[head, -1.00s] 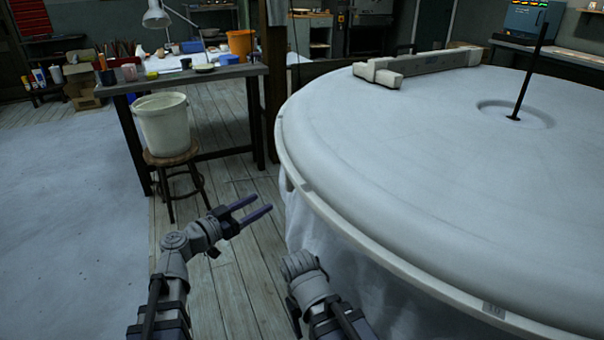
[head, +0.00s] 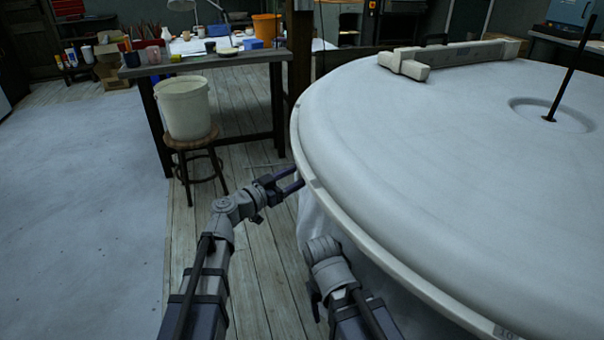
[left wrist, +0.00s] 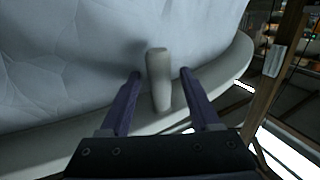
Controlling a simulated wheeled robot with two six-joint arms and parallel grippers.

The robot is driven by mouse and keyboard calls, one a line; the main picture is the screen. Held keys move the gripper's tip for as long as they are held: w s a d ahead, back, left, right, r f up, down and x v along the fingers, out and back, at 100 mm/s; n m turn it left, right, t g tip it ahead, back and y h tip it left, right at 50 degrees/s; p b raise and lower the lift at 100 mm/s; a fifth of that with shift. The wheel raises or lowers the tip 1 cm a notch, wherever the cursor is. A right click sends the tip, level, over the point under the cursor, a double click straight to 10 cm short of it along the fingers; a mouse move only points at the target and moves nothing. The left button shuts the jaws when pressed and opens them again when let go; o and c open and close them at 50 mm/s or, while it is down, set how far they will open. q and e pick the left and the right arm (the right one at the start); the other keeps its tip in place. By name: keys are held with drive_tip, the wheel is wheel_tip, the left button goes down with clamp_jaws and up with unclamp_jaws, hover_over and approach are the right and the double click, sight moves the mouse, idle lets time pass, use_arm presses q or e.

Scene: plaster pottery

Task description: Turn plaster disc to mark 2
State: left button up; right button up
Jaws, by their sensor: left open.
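The large white plaster disc (head: 430,130) fills the right of the head view, with a pale rim (head: 385,258) around its edge. A small marked plate (head: 507,333) sits on the rim at the bottom right; its marking is too small to read surely. My left gripper (head: 299,177) is at the disc's left edge, open. In the left wrist view a short pale peg (left wrist: 158,80) at the rim (left wrist: 235,70) stands between the open fingers of my left gripper (left wrist: 161,75), with gaps on both sides. My right arm shows below the rim, but its gripper does not.
A black rod (head: 572,65) stands in the disc's central recess. A pale beam (head: 455,57) lies across its far side. A white bucket (head: 184,108) on a stool (head: 190,145) stands left, before a cluttered workbench (head: 205,62). Plank floor lies open between.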

use_arm(q)
drive_tip(key=shift+x, duration=0.85)
clamp_jaws()
